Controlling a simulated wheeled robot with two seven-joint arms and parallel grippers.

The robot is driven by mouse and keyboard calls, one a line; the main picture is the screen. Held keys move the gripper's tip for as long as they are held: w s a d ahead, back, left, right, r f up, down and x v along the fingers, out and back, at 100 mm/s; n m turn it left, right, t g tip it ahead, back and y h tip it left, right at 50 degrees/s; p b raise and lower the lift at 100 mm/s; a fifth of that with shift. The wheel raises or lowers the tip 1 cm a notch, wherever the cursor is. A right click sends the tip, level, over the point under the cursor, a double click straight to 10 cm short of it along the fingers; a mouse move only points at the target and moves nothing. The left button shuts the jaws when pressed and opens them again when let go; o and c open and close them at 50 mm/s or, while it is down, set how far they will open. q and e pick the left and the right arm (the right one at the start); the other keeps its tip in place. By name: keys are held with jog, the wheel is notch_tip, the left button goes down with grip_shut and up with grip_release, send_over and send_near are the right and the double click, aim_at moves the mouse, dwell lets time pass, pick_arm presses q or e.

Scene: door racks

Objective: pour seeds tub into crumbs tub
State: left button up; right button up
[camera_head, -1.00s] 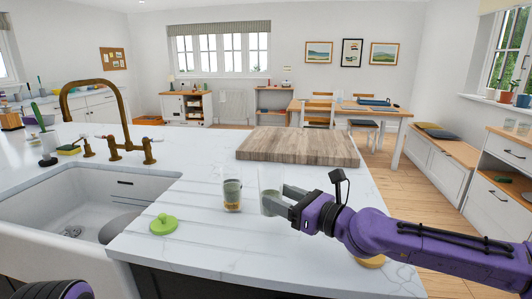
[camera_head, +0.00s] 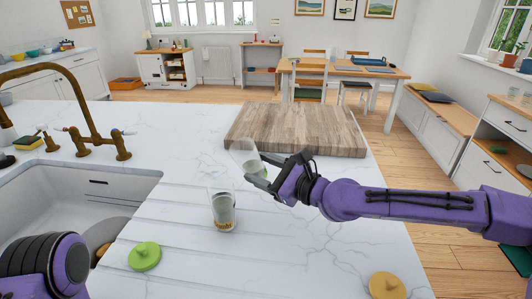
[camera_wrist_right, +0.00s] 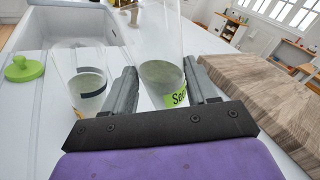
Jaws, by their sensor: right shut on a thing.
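The clear seeds tub (camera_head: 244,156) is held in my right gripper (camera_head: 266,172), above and behind the crumbs tub, and leans with its top to the left. Its green "Seeds" label shows between the fingers in the wrist view (camera_wrist_right: 178,97); greyish-green contents fill its lower part. The crumbs tub (camera_head: 222,210) stands upright and open on the counter, partly filled, with a yellow label low down. It also shows left of the fingers in the wrist view (camera_wrist_right: 88,88). The tubs look apart. My left gripper is out of view.
A green lid (camera_head: 145,256) lies on the counter at the front left, and a yellow-tan lid (camera_head: 386,285) at the front right. A thick wooden board (camera_head: 305,130) lies behind the tubs. The sink (camera_head: 60,215) and brass tap (camera_head: 95,120) are on the left.

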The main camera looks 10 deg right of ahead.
notch_tip(320, 180, up, 8)
jog(key=n+h+p, duration=0.1)
jog(key=n+p, duration=1)
jog(key=p, duration=0.1)
jog(key=shift+a+n, duration=0.15)
jog(key=shift+n, duration=0.15)
jog(key=shift+s+a, duration=0.15)
